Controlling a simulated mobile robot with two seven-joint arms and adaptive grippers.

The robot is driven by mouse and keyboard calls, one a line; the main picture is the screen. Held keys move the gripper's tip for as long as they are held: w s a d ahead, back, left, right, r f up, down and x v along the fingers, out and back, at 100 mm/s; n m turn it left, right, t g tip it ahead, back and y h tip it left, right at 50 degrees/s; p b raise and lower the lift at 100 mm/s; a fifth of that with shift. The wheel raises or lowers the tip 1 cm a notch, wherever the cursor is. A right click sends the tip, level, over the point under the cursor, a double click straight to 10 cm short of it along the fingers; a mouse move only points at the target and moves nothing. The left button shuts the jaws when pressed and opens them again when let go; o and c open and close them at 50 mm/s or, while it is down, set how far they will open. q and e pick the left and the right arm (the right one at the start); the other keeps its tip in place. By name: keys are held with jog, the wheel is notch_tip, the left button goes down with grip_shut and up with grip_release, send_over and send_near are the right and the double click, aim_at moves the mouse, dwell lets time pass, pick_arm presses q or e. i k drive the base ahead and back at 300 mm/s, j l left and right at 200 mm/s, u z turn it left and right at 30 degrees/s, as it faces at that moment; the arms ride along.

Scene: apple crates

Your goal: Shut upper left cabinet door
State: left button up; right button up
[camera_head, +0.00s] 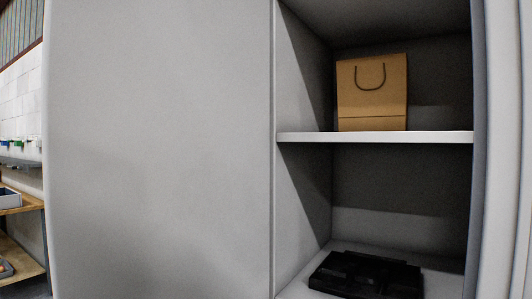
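A large flat grey cabinet panel (160,150) fills the left half of the head view. Its right edge runs upright alongside the open compartment. It looks like the left door lying flush with the cabinet front, but no handle or hinge shows, so I cannot tell for sure. Right of it the cabinet is open, with a light shelf (375,137) across it. A grey upright panel (500,150) at the right edge may be another door or the cabinet's side. Neither of my grippers is in view.
A brown paper bag (372,95) stands on the shelf. A black case-like object (365,275) lies in the compartment below. At the far left, beyond the panel, wooden shelving (20,262) stands by a white wall (22,105).

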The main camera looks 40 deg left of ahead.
aim_at(155, 114)
jog(key=k+j+z, duration=0.1)
jog(key=j, duration=0.45)
jog(key=k+j+z, duration=0.1)
jog(key=j, duration=1.5)
jog(key=k+j, duration=0.15)
jog(key=k, duration=0.25)
jog(key=z, duration=0.05)
